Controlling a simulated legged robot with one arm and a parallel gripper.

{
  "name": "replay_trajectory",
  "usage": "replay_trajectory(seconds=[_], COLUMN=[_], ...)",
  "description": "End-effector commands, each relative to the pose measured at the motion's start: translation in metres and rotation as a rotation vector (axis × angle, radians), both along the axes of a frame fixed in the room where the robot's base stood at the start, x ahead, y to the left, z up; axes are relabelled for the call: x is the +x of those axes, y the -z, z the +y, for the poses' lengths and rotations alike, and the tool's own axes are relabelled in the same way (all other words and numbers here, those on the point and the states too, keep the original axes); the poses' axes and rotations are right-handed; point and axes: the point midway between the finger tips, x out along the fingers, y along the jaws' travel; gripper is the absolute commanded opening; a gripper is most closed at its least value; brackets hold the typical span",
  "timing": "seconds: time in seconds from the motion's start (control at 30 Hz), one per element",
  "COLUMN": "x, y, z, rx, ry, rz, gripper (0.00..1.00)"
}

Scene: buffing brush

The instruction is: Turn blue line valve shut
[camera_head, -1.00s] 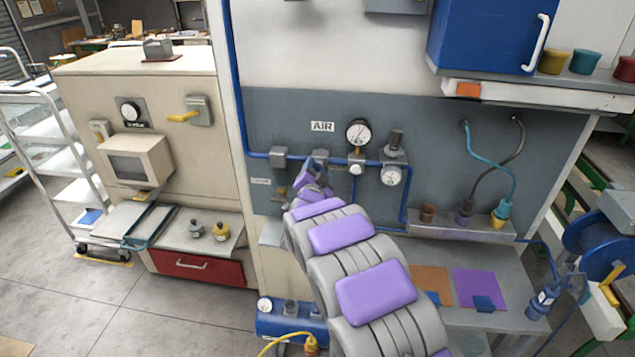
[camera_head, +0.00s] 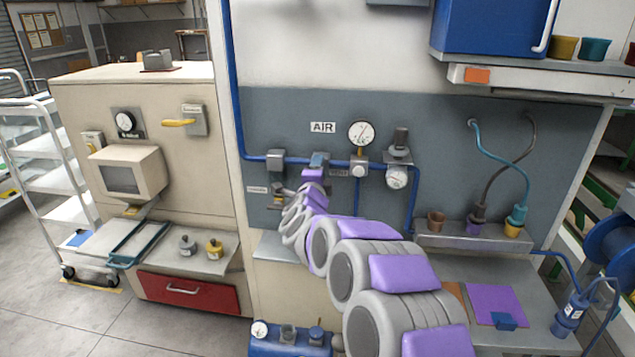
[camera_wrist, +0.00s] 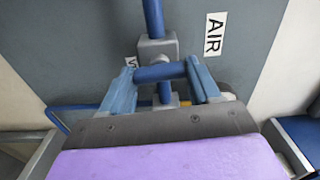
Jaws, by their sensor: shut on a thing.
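The blue air line (camera_head: 341,163) runs along the grey panel under the AIR label. In the wrist view the line (camera_wrist: 153,16) runs top to bottom into a grey valve body (camera_wrist: 157,47). A blue bar handle (camera_wrist: 160,73) lies across the line in that view. My gripper (camera_wrist: 168,76) has its two blue fingers on either end of this handle and is shut on it. In the head view my gripper (camera_head: 318,163) is at the line below the AIR label, and the valve there is mostly hidden behind it.
A round gauge (camera_head: 361,133) and a regulator (camera_head: 398,160) sit close right of my gripper. A grey pipe fitting (camera_head: 275,160) is to its left. A shelf with cups (camera_head: 473,232) and hoses stands further right. A beige cabinet (camera_head: 160,150) is at left.

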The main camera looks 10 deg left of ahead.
Motion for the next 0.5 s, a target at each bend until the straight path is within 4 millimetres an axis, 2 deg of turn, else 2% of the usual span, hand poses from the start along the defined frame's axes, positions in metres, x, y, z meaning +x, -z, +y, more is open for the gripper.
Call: replay_trajectory(seconds=[0.03, 0.5], x=[-0.0004, 0.0004], y=[0.0081, 0.0080], z=[0.0010, -0.0005], rx=[0.017, 0.078], ry=[-0.002, 0.001], rz=[0.010, 0.011], gripper=[0.31, 0.31])
